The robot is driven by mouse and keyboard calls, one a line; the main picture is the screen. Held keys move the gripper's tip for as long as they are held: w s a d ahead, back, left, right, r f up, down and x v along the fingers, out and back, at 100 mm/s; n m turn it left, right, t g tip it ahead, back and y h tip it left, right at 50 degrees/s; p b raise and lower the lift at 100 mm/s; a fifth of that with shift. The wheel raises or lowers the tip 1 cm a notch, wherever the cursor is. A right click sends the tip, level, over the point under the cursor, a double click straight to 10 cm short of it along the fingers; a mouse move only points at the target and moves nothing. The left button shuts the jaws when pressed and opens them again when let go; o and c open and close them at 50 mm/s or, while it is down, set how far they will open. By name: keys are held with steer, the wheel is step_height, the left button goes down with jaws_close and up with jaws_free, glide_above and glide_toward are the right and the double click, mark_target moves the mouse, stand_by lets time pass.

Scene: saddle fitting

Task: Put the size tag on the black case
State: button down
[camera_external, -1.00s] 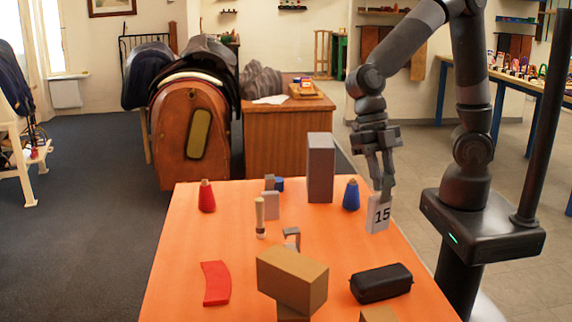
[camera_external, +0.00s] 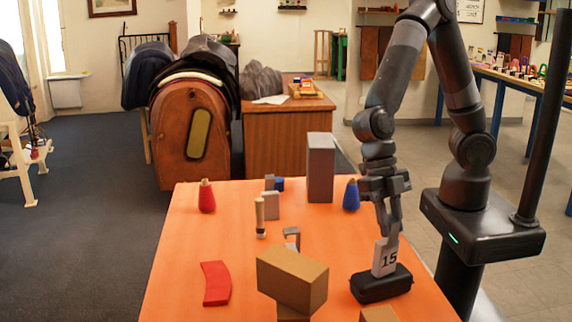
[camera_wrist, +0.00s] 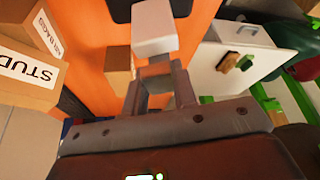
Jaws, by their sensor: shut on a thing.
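The size tag (camera_external: 384,258) is a small white-grey plate marked 15. It stands upright just over the black case (camera_external: 368,287); its lower edge meets the case's top in the picture, but I cannot tell whether it touches. The case is a low, rounded black block at the right front of the orange table. My gripper (camera_external: 388,232) points down and is shut on the tag's upper end. In the wrist view the tag (camera_wrist: 154,28) shows as a pale block between my fingertips, and part of the dark case (camera_wrist: 150,8) shows behind it.
A brown box (camera_external: 292,278) stands left of the case and another brown box (camera_external: 379,314) is at the front edge. A red curved piece (camera_external: 216,283), a red cone (camera_external: 206,197), a blue cone (camera_external: 351,196) and a tall grey block (camera_external: 320,168) are on the orange table (camera_external: 190,245).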

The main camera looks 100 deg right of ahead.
steer(key=shift+f, duration=0.1)
steer(key=c, duration=1.2)
jaws_free()
steer(key=shift+o, duration=0.2)
steer(key=v, duration=1.2)
steer(key=s+d+r+m+t+h, duration=0.1)
steer(key=s+d+r+m+t, duration=0.1)
steer(key=s+d+m, duration=0.2)
steer(key=s+d+r+m+t+h, duration=0.1)
steer(key=s+d+m, duration=0.4)
steer(key=d+m, duration=0.6)
steer(key=s+d+r+m+t+h, duration=0.2)
steer(key=s+d+r+m+t, duration=0.1)
steer(key=d+m, duration=0.4)
steer(key=shift+s+d+r+t, duration=0.35)
steer(key=shift+s+d+t, duration=0.25)
steer(key=shift+s+d, duration=0.3)
steer(key=shift+o, duration=0.4)
steer(key=shift+w+d, duration=0.1)
